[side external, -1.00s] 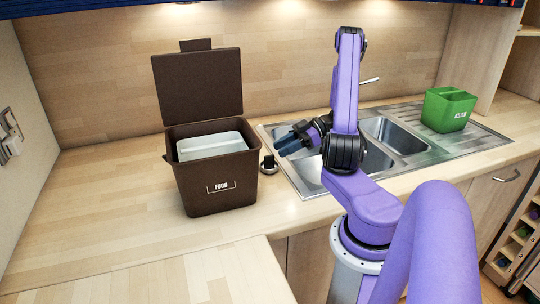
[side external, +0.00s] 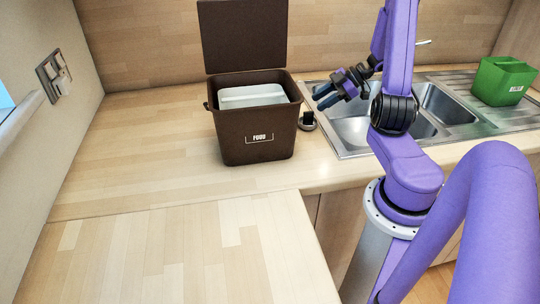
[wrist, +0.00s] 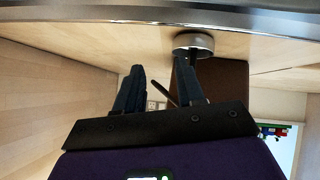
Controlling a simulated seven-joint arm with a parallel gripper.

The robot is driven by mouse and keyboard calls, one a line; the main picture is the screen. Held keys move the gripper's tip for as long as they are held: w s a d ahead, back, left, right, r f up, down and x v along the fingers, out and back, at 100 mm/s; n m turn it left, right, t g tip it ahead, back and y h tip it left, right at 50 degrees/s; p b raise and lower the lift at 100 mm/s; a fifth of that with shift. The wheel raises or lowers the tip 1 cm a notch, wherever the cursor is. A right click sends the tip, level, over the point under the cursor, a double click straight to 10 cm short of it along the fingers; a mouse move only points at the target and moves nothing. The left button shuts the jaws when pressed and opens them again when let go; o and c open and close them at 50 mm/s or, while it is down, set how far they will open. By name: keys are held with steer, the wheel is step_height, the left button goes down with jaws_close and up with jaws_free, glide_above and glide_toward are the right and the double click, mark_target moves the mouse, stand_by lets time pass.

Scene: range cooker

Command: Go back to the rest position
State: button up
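My gripper (side external: 319,98) hangs over the left end of the steel sink, to the right of the brown bin. It is empty, and it also shows in the wrist view (wrist: 160,66) with its two dark fingers apart. The brown bin (side external: 259,150), labelled FOOD, stands on the counter with its lid (side external: 243,35) raised. A pale container (side external: 252,96) sits inside it. The bin's brown side (wrist: 228,80) shows behind the fingers in the wrist view. My gripper does not touch the bin.
A small round metal-and-black object (side external: 307,121) lies between bin and sink (side external: 352,130). A tap (side external: 423,43) rises behind the sink. A green caddy (side external: 502,80) stands on the drainer at right. The wooden counter (side external: 150,160) left of the bin is clear.

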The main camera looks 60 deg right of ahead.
steer(key=w+n+h, duration=0.1)
steer(key=h, duration=0.1)
steer(key=w+d+n+g+h, duration=0.1)
steer(key=w+h, duration=0.1)
steer(key=h, duration=0.1)
steer(key=shift+w+r+g, duration=0.15)
steer(key=shift+w+g, duration=0.05)
steer(key=shift+g, duration=0.1)
steer(key=shift+w+d+r+n+h, duration=0.2)
steer(key=shift+r+n+h, duration=0.15)
steer(key=shift+h, duration=0.25)
steer(key=s+a+r+n+g+h, duration=0.2)
steer(key=s+r+n+g+h, duration=0.15)
steer(key=s+r+h, duration=0.3)
steer(key=s+a+f+n+g, duration=0.1)
steer(key=s+a+n+g, duration=0.6)
steer(key=s+a, duration=0.6)
steer(key=a+r+m+t+y, duration=0.1)
steer(key=a+m, duration=0.4)
steer(key=a, duration=0.5)
steer(key=a+r+m+t+y, duration=0.1)
steer(key=a+m+t+y, duration=0.2)
steer(key=a+m+y, duration=0.3)
steer(key=a, duration=0.5)
steer(key=shift+s+r+m, duration=0.25)
steer(key=shift+s+m, duration=0.05)
